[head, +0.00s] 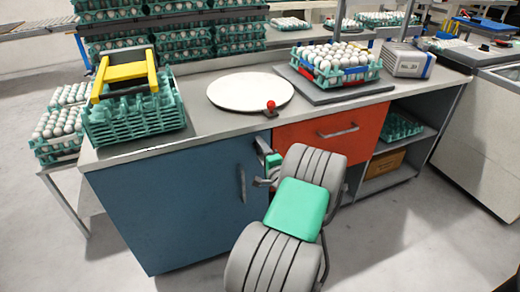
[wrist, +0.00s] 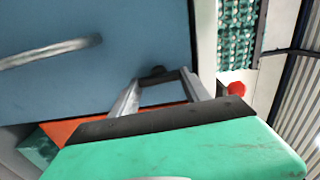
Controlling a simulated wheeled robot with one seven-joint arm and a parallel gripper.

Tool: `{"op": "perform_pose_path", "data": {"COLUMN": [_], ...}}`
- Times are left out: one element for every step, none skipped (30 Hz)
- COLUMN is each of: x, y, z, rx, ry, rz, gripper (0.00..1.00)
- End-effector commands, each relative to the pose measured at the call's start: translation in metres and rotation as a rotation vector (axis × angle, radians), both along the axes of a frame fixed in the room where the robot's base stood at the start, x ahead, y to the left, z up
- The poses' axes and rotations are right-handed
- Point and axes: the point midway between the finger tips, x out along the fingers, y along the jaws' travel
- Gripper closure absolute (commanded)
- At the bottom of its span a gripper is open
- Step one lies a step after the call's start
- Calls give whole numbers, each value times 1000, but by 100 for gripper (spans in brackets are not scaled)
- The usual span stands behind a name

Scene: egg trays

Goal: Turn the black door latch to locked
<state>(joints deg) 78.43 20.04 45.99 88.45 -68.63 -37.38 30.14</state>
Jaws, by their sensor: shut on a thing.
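The black latch (wrist: 156,71) shows in the wrist view as a small dark piece on the blue door (wrist: 120,25), near the door's edge beside the orange drawer. My gripper (wrist: 160,78) is shut on the latch, with one finger on either side of it. Part of the latch is hidden by the fingers, and its turn angle is hard to read. In the head view my gripper (head: 257,165) is at the upper right of the blue door (head: 175,205), and the latch cannot be made out clearly there.
The door's metal handle (head: 242,183) is just left of my gripper. The orange drawer (head: 335,135) is to the right. Above, the countertop (head: 200,115) holds a white round plate (head: 250,91), a red knob (head: 271,104), a green crate (head: 130,120) and an egg tray (head: 338,75).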

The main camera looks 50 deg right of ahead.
Motion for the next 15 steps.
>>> {"op": "perform_pose_path", "data": {"x": [2,2,2,2,2,2,2,2,2,2,2,2,2,1,1], "y": [3,2,2,2,2,2,2,2,2,2,2,2,2,2,2], "z": [0,0,-1,-1,-1,-1,-1,-1,-1,-1,-1,-1,-1,-1,-1], "rx": [18,25,34,39,44,49,52,54,56,58,58,59,59,59,59], "ry": [-8,-12,-17,-20,-24,-27,-28,-30,-31,-32,-32,-32,-32,-32,-32], "rz": [7,7,7,7,7,7,7,7,6,6,6,6,6,6,6], "gripper": [86,86,86,86,86,86,86,86,86,86,86,86,86,86,86]}}
